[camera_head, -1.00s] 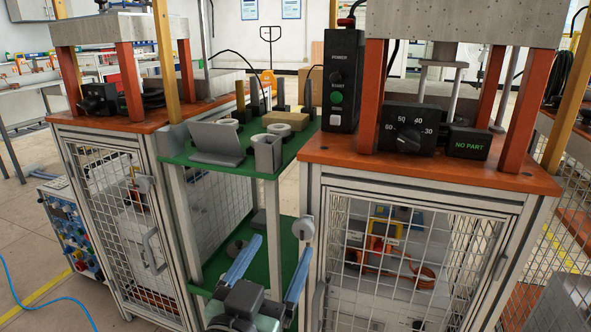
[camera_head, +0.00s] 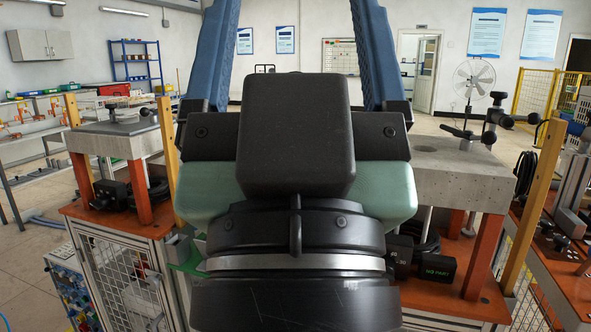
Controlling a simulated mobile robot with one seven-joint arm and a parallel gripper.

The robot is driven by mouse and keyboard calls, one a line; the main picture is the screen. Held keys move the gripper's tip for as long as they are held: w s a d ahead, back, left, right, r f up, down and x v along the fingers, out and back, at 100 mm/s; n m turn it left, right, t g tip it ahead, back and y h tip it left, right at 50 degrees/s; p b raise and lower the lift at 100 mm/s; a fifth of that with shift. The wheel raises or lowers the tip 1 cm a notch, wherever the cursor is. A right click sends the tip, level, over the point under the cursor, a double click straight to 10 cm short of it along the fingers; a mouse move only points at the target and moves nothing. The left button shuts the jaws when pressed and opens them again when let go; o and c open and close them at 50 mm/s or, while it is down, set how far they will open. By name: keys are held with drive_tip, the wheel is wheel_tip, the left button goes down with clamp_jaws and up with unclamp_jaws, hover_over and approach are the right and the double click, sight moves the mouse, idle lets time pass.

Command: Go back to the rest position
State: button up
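My gripper (camera_head: 295,35) fills the middle of the head view, close to the camera. Its two blue fingers point up and stand wide apart. Their tips are cut off by the top edge. Only the room behind shows between the visible parts of the fingers, so it looks open and empty. Its dark body and wrist hide the centre of the work area. The green shelf table (camera_head: 186,256) shows only as a small strip at the left of the wrist. The NO PART display (camera_head: 437,268) shows at the right of the wrist.
The left station (camera_head: 112,140) and the right station (camera_head: 450,170), with concrete tops on orange legs, stand on either side. A fan (camera_head: 474,78) and yellow fencing (camera_head: 536,90) are at the back right. Open floor shows behind the stations.

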wheel_tip(320, 180, up, 24)
drive_tip(key=p, duration=2.2)
drive_tip(key=shift+r, duration=0.2)
